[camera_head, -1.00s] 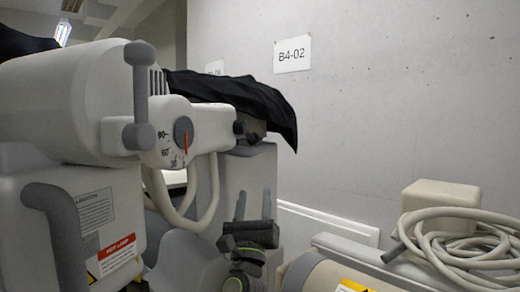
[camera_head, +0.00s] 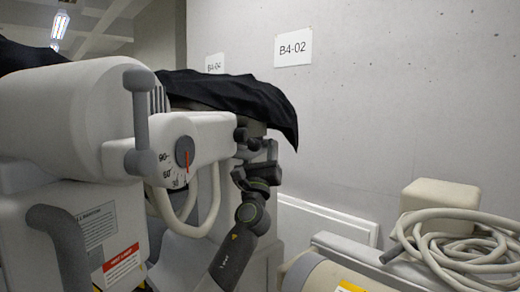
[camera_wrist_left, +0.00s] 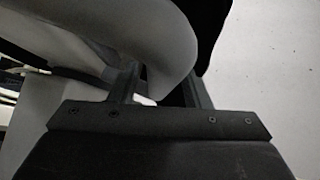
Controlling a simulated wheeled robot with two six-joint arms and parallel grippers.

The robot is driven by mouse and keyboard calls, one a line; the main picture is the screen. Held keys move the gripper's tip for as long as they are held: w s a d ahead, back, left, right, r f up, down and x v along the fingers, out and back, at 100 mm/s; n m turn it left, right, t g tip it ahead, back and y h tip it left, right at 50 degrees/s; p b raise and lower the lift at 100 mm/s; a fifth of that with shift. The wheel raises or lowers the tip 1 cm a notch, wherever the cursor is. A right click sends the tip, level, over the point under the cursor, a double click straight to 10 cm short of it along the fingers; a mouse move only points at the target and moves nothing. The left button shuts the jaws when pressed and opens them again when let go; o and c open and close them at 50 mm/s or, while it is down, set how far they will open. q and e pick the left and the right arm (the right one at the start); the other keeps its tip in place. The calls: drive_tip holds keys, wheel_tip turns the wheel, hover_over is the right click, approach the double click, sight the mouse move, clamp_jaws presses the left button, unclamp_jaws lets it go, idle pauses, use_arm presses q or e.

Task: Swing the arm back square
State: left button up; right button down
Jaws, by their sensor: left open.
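The white arm (camera_head: 212,135) of a covered machine reaches right from a thick drum-shaped body (camera_head: 65,120). A round grey dial (camera_head: 185,152) with a red pointer sits on it above angle marks, 90 and 60 legible. A dark knob (camera_head: 240,134) is at the arm's right end. My left gripper (camera_head: 256,150) is at that end, beside and just below the knob; contact cannot be told. In the left wrist view its open fingers (camera_wrist_left: 160,88) stand either side of a pale curved surface (camera_wrist_left: 150,40). My right gripper is not in view.
A black cover (camera_head: 235,95) drapes behind the arm. A grey upright handle (camera_head: 140,115) and pale looped hoses (camera_head: 205,210) are close by. A coiled hose (camera_head: 450,240) lies at the right. The concrete wall (camera_head: 400,110) bears a B4-02 sign (camera_head: 293,47).

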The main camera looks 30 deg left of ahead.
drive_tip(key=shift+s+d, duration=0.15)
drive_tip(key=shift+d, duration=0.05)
use_arm(q)
clamp_jaws()
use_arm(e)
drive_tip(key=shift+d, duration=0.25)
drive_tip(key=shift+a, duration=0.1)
